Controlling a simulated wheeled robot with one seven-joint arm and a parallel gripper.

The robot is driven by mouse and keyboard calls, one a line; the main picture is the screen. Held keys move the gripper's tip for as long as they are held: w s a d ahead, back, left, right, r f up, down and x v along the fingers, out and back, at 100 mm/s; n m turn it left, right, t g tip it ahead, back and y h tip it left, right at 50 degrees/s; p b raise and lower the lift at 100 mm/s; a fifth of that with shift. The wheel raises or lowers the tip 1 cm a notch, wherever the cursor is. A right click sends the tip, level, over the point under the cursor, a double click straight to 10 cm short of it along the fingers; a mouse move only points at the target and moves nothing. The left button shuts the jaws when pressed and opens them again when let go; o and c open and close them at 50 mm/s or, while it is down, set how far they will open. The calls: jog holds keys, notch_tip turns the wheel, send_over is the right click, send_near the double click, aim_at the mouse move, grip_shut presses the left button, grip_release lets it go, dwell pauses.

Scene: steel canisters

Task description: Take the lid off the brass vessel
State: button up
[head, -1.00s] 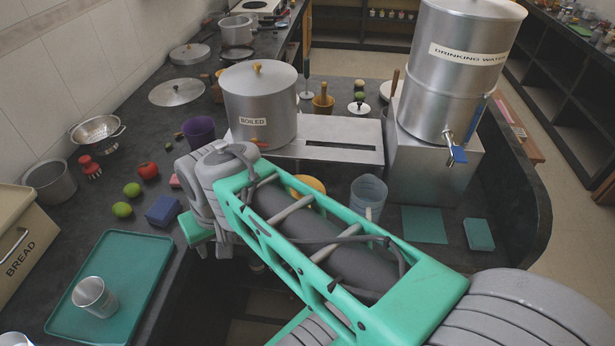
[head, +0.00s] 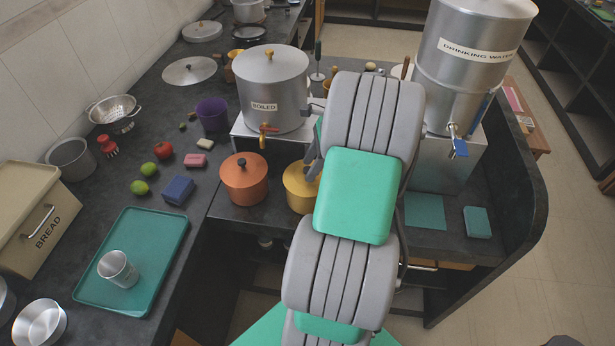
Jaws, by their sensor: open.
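The brass vessel (head: 298,193) is the yellow pot on the dark counter, below the raised metal stand. Its left side shows, and its right side is hidden behind my arm. Its lid seems to be on, but the lid is mostly covered. A grey part of my gripper (head: 312,162) shows at the left edge of my arm, just above the vessel's top. My gripper is open. The fingertips are largely hidden, and I cannot tell whether they touch the lid.
A copper pot (head: 244,180) with a dark knob stands close to the left of the brass vessel. Behind are the boiled-water canister (head: 268,92) and the drinking-water canister (head: 463,75). A blue box (head: 178,190) and a green tray (head: 150,245) lie to the left.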

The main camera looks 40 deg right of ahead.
jog(key=shift+w+a+f, duration=0.2)
jog(key=shift+a+f, duration=0.05)
jog(key=shift+f, duration=0.4)
grip_shut()
